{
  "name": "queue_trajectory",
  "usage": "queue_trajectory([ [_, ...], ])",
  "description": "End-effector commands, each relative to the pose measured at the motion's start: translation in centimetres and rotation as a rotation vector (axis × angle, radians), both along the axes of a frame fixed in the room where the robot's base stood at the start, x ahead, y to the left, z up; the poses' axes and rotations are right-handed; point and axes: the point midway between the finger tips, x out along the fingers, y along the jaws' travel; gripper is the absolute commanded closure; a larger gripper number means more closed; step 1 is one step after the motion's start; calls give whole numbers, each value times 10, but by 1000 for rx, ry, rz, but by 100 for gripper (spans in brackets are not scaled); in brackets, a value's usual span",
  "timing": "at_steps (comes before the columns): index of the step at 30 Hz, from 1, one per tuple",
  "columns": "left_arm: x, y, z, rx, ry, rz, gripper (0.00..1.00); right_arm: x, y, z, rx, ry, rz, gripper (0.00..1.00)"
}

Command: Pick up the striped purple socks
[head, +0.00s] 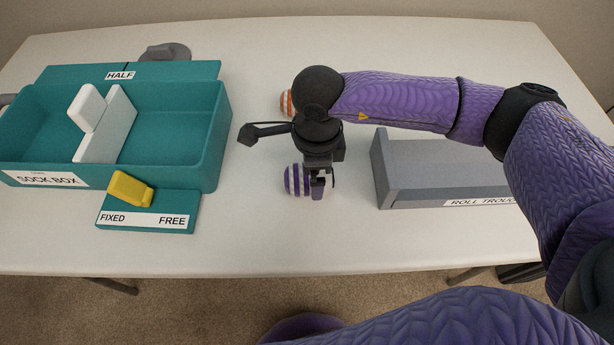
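The striped purple socks (293,180) are a rolled ball with purple and white bands. They lie on the white table near its front middle, between the teal box and the grey trough. My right gripper (318,187) points down right at the socks and covers their right side. Its fingers overlap the socks in the picture, so I cannot tell whether they touch or grip them. My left gripper is not in view.
An orange striped roll (286,102) lies farther back, partly hidden by my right wrist. The teal sock box (222,125) with a white divider (112,125) stands left. A yellow lever (131,188) sits before it. The grey roll trough (430,185) stands right.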

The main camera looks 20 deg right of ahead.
Motion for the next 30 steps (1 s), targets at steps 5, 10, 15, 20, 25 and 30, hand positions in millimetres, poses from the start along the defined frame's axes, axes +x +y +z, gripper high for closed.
queue_trajectory([
  [5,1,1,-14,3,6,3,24,0,0,-29,0,3,0,0],
  [10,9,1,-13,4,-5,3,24,0,0,-26,0,0,0,6],
  [15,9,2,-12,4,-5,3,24,0,0,-26,0,0,0,42],
  [20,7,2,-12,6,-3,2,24,0,0,-26,1,0,0,72],
  [25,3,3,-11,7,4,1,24,0,0,-26,1,0,0,73],
  [30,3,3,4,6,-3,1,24,1,0,7,1,-7,0,73],
])
